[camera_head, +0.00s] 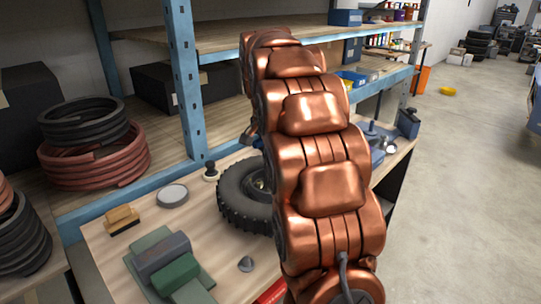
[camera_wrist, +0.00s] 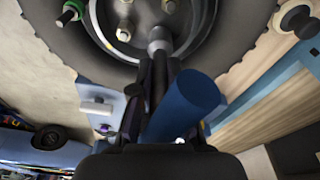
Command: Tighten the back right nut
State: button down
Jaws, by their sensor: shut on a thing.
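The black tyre (camera_head: 242,196) lies flat on the wooden workbench, partly hidden behind my copper-coloured arm. My gripper (camera_wrist: 158,75) is shut on what looks like a tool with a thick blue handle (camera_wrist: 185,105) and a grey metal socket end (camera_wrist: 158,40). The socket end is at the hub's lower rim. I cannot tell whether it sits on a nut.
A blue shelf post (camera_head: 185,80) stands close behind. Open floor (camera_head: 460,200) is at right.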

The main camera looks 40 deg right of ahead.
jog(key=shift+m+b, duration=0.35)
jog(key=shift+m, duration=0.15)
jog(key=shift+m+b, duration=0.3)
jog(key=shift+m, duration=0.7)
jog(key=shift+f+m+b, duration=0.1)
jog(key=shift+m+b, duration=0.3)
jog(key=shift+m+g, duration=0.4)
jog(key=shift+m, duration=0.6)
jog(key=shift+b, duration=0.3)
